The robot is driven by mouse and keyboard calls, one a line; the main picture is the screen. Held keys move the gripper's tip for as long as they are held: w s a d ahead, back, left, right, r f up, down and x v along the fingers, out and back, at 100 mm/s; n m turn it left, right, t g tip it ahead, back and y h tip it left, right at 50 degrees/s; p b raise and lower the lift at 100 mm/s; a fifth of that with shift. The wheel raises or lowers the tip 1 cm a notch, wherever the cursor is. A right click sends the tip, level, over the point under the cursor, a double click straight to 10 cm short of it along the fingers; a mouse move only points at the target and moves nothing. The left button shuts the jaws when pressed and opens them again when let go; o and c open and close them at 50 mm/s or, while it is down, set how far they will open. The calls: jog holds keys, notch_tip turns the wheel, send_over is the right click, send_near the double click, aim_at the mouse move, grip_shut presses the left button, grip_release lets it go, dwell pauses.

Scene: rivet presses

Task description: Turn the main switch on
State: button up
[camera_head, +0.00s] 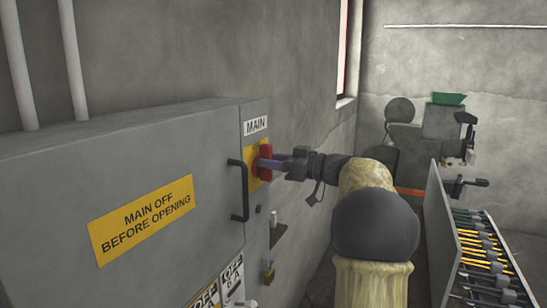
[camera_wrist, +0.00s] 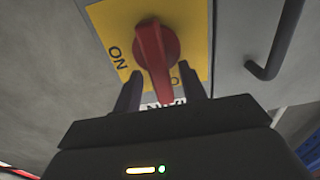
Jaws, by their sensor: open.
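The main switch is a red rotary handle (camera_head: 264,159) on a yellow plate (camera_head: 252,182), on the right part of a grey cabinet below a "MAIN" label (camera_head: 255,126). In the wrist view the red handle (camera_wrist: 156,58) points down in the picture, toward the partly hidden "MAIN" label, and "ON" shows at its left. Another marking at its lower right is partly hidden. My gripper (camera_head: 275,163) is at the switch. In the wrist view its two dark fingers (camera_wrist: 162,85) are apart, one on each side of the handle's lower end. I cannot tell whether they touch it.
A black door handle (camera_head: 237,190) stands out just left of the switch. A padlock (camera_head: 267,272) hangs below it. The cabinet front (camera_head: 60,190) bears a "MAIN OFF BEFORE OPENING" sign (camera_head: 143,219). A rack of tools (camera_head: 483,250) and a machine (camera_head: 440,122) stand at the right.

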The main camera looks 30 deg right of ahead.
jog(key=shift+c, duration=0.4)
grip_shut()
jog(key=shift+d+f+m+b, duration=0.1)
jog(key=shift+m+b, duration=0.3)
jog(key=shift+b, duration=0.15)
jog(key=m+b, duration=0.2)
jog(key=m, duration=0.3)
jog(key=d+f+m+b, duration=0.1)
jog(key=m+b, duration=0.1)
jog(key=m, duration=0.4)
jog(key=w+f+m+b, duration=0.1)
jog(key=m+b, duration=0.1)
jog(key=m, duration=0.4)
jog(key=shift+w+d, duration=0.1)
jog(key=shift+d, duration=0.2)
